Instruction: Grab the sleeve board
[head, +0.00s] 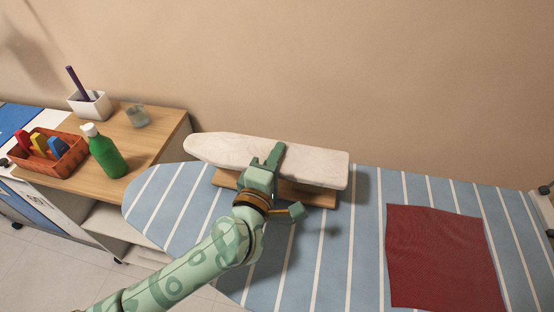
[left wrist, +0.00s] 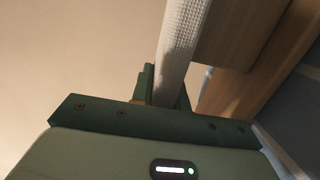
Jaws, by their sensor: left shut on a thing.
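The sleeve board (head: 320,168) has a long cream padded top over a wooden base (head: 312,192). It lies lengthwise along the back of the blue-and-white striped ironing board (head: 345,265), its rounded end to the left. My left gripper (head: 272,160) is shut on the padded top near its middle, reaching in from the front. In the left wrist view the edge of the sleeve board (left wrist: 183,40) runs up between the green fingers (left wrist: 165,85). I cannot tell whether the base touches the ironing board. My right gripper is not in view.
A dark red cloth (head: 440,258) lies flat at the ironing board's right. On the wooden cabinet (head: 150,150) at left stand a green bottle (head: 104,155), a glass (head: 137,116), a basket of pegs (head: 62,165) and a white pot (head: 92,107). A wall closes the back.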

